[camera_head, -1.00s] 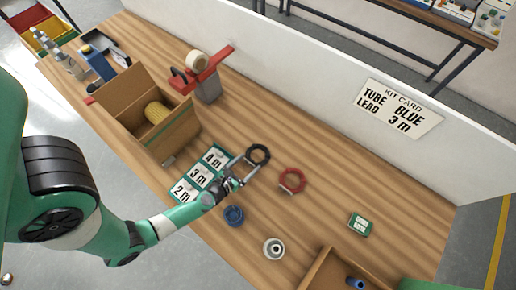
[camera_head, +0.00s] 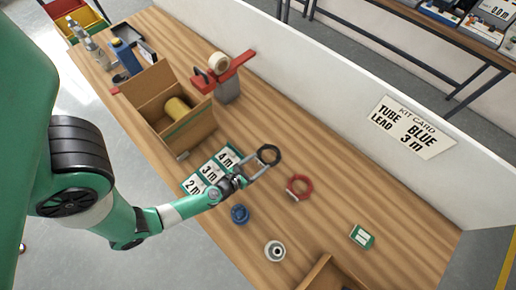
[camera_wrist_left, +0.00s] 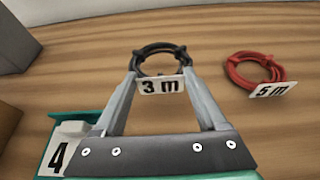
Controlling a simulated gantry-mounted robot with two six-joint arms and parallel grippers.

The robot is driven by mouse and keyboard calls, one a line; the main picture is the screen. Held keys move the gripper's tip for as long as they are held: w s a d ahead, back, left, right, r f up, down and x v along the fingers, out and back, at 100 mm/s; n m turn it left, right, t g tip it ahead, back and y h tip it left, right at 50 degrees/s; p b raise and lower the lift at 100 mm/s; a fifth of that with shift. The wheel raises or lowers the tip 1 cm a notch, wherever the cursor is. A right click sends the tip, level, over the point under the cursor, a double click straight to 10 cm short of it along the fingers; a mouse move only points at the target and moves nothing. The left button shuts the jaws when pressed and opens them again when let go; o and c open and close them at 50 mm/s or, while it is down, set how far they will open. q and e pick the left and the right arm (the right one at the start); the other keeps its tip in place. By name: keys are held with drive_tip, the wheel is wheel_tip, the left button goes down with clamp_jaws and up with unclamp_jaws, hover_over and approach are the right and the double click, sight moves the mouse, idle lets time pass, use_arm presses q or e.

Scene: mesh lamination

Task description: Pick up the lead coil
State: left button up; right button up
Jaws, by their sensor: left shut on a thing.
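The black lead coil (camera_head: 270,147) has a "3 m" tag and also shows in the left wrist view (camera_wrist_left: 160,48). My left gripper (camera_head: 266,158) is shut on it, with one finger on each side of the coil near its tag. I cannot tell whether the coil is clear of the table. A red coil (camera_wrist_left: 255,73) with a "5 m" tag lies on the table to its right. The kit card (camera_head: 412,128) on the white partition reads "TUBE BLUE, LEAD 3 m". My right gripper is out of view.
The green pad marked 2 m, 3 m and 4 m (camera_head: 212,172) lies beside my left wrist. A blue coil (camera_head: 240,214), a metal spool (camera_head: 274,251) and a small green box (camera_head: 361,236) are nearby.

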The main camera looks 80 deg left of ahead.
use_arm(q)
drive_tip(key=s+d+r+p, duration=0.4)
drive_tip(key=s+d+r, duration=0.5)
drive_tip(key=d, duration=0.1)
drive_tip(key=shift+d+r, duration=0.35)
idle(0.5)
